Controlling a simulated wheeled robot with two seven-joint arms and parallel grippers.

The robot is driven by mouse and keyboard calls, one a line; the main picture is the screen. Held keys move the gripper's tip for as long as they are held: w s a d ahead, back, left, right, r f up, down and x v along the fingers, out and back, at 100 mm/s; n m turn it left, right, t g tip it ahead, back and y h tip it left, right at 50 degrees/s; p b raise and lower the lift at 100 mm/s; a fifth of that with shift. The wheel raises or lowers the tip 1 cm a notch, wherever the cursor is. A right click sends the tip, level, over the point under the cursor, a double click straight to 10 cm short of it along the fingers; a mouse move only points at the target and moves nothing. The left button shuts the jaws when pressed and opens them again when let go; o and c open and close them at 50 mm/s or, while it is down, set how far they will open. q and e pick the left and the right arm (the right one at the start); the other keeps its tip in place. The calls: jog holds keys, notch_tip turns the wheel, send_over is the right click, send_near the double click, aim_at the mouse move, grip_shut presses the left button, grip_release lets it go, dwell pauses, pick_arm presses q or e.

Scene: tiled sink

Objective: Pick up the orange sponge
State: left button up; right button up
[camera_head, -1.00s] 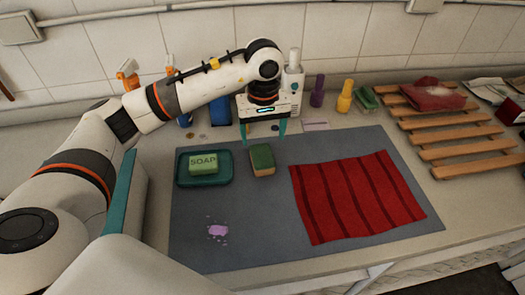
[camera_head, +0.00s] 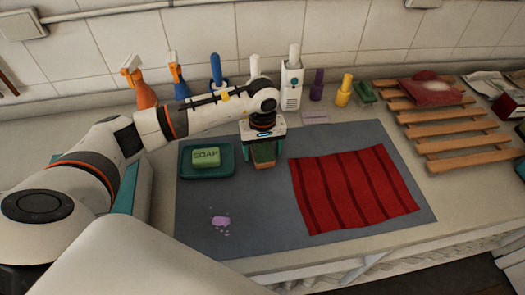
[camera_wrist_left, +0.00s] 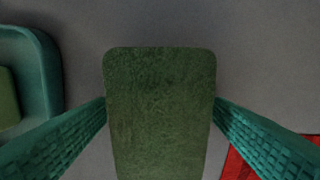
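The sponge (camera_head: 264,154) lies on the grey mat (camera_head: 215,260), right of the soap dish. It has a green top and an orange-tan side. My left gripper (camera_head: 264,150) is lowered over it, one teal finger on each side. In the left wrist view the sponge's green top (camera_wrist_left: 160,110) fills the middle. The teal fingers reach its left and right edges, and their tips are hidden. I cannot tell whether they press on the sponge or leave a gap. My right gripper is not in view.
A green soap bar (camera_head: 206,158) sits in a teal dish (camera_head: 190,173) close left of the gripper. A striped red cloth (camera_head: 352,192) lies to the right. Bottles stand behind, including a white dispenser (camera_head: 291,87). A wooden rack (camera_head: 440,145) is at the far right.

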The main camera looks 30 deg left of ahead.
pick_arm(q)
jog(key=c, duration=0.9)
jog(key=shift+c, duration=0.2)
